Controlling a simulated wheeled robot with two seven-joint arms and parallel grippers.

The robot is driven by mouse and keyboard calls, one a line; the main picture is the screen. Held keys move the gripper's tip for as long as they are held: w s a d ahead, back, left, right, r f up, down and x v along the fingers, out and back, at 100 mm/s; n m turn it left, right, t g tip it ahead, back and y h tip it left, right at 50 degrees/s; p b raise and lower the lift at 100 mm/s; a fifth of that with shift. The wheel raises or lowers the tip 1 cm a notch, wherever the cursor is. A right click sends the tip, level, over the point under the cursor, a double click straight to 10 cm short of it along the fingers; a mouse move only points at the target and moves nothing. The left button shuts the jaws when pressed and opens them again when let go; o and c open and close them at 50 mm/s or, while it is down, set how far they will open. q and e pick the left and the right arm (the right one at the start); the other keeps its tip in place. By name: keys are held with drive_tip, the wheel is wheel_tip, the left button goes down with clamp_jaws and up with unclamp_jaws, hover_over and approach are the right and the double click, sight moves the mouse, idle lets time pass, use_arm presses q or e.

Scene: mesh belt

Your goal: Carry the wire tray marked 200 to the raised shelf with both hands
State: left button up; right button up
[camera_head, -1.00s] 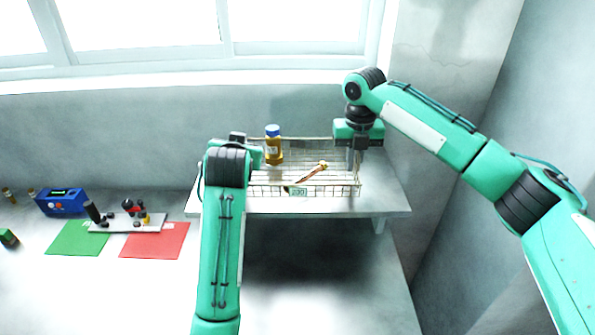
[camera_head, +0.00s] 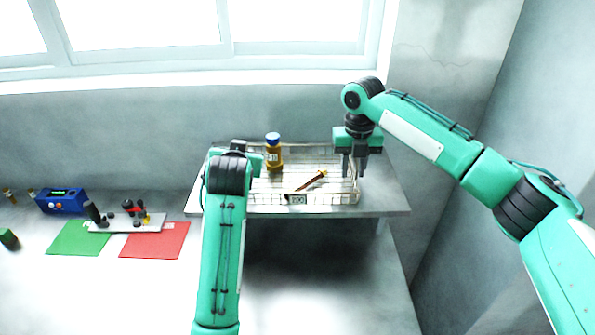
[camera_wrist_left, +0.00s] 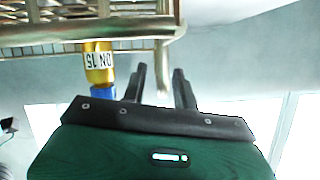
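The wire tray (camera_head: 325,200) with a label reading 200 rests on the raised shelf (camera_head: 395,195). A yellow bottle with a blue cap (camera_head: 273,155) stands in it, and a brown, thin item with a yellowish end (camera_head: 313,181) lies in it. My right gripper (camera_head: 354,174) is open at the tray's right side, its fingers apart. My left arm hides part of the tray's left side in the head view.
On the lower table at left are a blue box (camera_head: 62,201), a green mat (camera_head: 78,238), a red mat (camera_head: 155,240) and a white plate (camera_head: 125,223) with small parts. The wall stands close behind the shelf. The shelf's right end is clear.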

use_arm(q)
wheel_tip(320, 180, up, 10)
drive_tip(key=shift+f, duration=0.15)
use_arm(e)
drive_tip(key=shift+r, duration=0.2)
wheel_tip(320, 180, up, 12)
drive_tip(key=shift+f, duration=0.2)
idle(0.3)
